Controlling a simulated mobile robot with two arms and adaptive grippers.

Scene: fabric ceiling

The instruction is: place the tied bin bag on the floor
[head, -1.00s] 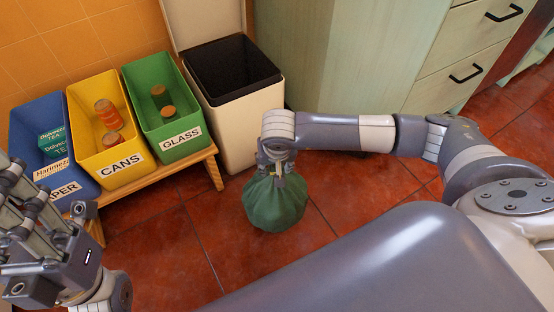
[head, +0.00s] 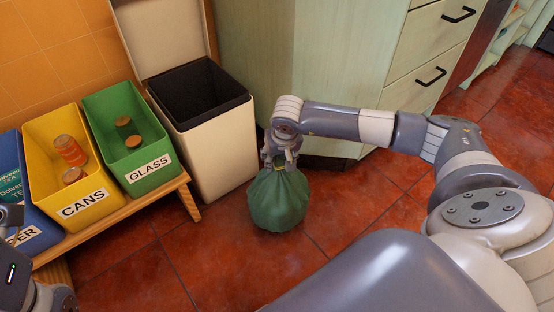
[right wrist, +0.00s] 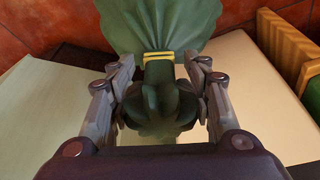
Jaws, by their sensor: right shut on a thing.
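The tied bin bag (head: 278,203) is dark green and round, with a gathered neck. It hangs upright from my right gripper (head: 281,160), low over the red tiles in front of the open bin. I cannot tell whether its bottom touches the floor. In the right wrist view, the fingers of my right gripper (right wrist: 160,85) are on both sides of the bag's neck, by a yellow tie (right wrist: 159,57). The red tiled floor (head: 240,265) is bare around the bag. Only parts of my left gripper show at the left edge; its fingertips are cut off.
An open cream bin (head: 215,155) with a dark liner stands behind the bag to the left. A wooden bench (head: 120,225) carries blue (head: 10,175), yellow (head: 45,130) and green (head: 120,105) sorting boxes. A pale green cabinet (head: 300,60) stands behind. Floor in front is clear.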

